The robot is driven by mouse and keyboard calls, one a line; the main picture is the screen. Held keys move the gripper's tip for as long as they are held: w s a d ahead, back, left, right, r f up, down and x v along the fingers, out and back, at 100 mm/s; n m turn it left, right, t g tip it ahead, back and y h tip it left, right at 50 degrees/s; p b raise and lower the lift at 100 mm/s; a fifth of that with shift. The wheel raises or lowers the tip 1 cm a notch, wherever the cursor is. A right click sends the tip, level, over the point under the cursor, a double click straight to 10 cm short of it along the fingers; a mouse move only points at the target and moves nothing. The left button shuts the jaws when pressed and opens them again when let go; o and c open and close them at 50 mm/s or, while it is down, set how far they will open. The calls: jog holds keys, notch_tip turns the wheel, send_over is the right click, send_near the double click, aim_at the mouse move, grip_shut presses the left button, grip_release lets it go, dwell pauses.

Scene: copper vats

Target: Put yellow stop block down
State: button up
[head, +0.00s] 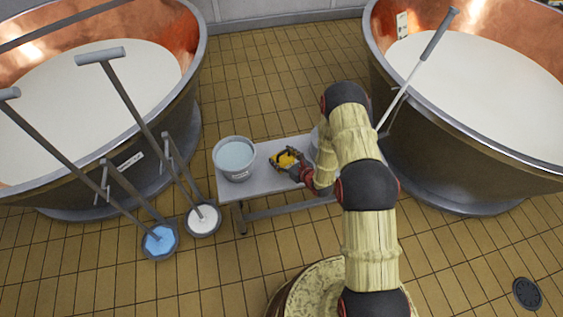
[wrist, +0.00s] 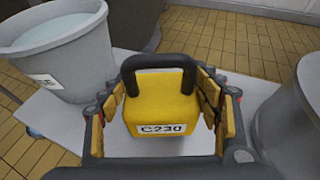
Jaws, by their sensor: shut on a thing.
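The yellow stop block (wrist: 160,108) has a black handle on top and a label reading C230. My gripper (head: 290,161) is shut on it, with fingers on both sides of the block in the wrist view (wrist: 162,112). In the head view the yellow block (head: 284,160) is over the middle of a small grey table (head: 262,195), right of a bucket. I cannot tell whether its underside touches the tabletop, as the block itself hides that.
A grey bucket of pale liquid (head: 236,160) stands on the table's left; another grey vessel (wrist: 290,115) is at the right, partly hidden by my arm in the head view. Copper vats (head: 185,110) (head: 480,130) flank the table. Two floor buckets (head: 160,241) (head: 203,219) hold long-handled tools.

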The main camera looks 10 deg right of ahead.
aim_at(281, 161)
jog(key=shift+w+a+f+b, duration=0.1)
jog(key=shift+w+f+b, duration=0.1)
jog(key=shift+f, duration=0.7)
jog(key=shift+w+f+b, duration=0.1)
jog(key=shift+f+b, duration=0.1)
jog(key=shift+f, duration=0.7)
jog(key=shift+f, duration=0.2)
jog(key=o, duration=1.5)
jog(key=shift+o, duration=0.6)
jog(key=shift+r, duration=0.1)
